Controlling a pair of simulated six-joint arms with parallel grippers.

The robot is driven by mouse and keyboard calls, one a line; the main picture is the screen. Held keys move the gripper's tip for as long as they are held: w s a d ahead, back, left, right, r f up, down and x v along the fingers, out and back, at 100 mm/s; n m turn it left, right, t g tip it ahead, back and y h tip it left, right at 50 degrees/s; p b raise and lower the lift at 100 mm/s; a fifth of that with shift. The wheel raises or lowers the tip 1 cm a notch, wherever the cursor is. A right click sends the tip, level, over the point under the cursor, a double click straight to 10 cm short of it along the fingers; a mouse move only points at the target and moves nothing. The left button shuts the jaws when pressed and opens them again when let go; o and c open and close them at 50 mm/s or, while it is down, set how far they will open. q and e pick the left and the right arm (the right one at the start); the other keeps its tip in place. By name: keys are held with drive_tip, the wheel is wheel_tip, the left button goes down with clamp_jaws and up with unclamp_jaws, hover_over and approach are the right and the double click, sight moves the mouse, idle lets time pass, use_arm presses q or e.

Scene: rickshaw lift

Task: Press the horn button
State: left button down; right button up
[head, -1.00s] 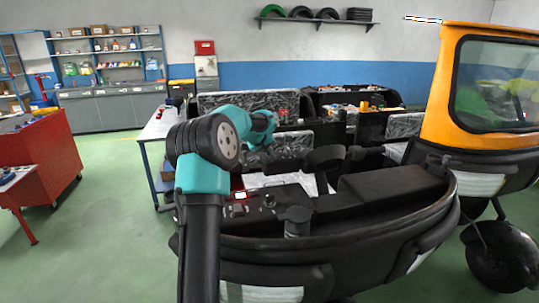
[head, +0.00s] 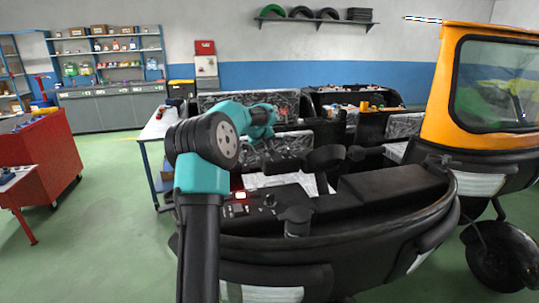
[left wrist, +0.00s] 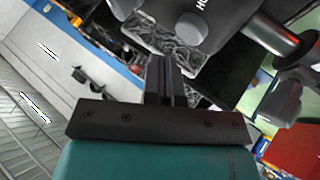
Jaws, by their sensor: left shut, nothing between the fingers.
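The horn button (left wrist: 191,29) is a grey round knob on a dark handlebar housing (left wrist: 222,18) at the top of the left wrist view. Part of a white label starting "HO" shows just above it. My left gripper (left wrist: 167,62) is shut and empty. Its narrow fingertips point towards the housing and appear just below and left of the button in that view; I cannot tell the exact gap. In the head view my teal left wrist is over the rickshaw's front, near the dark handlebar (head: 325,157), and the button cannot be made out. My right gripper is not in view.
The rickshaw's dashboard (head: 262,204) and black front body (head: 360,235) lie below the arm. A yellow rickshaw cab (head: 490,90) stands at the right. A red cabinet (head: 42,150) is at the left, with open green floor (head: 110,220) between.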

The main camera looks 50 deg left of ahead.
use_arm(q)
drive_tip(key=shift+r, duration=2.2)
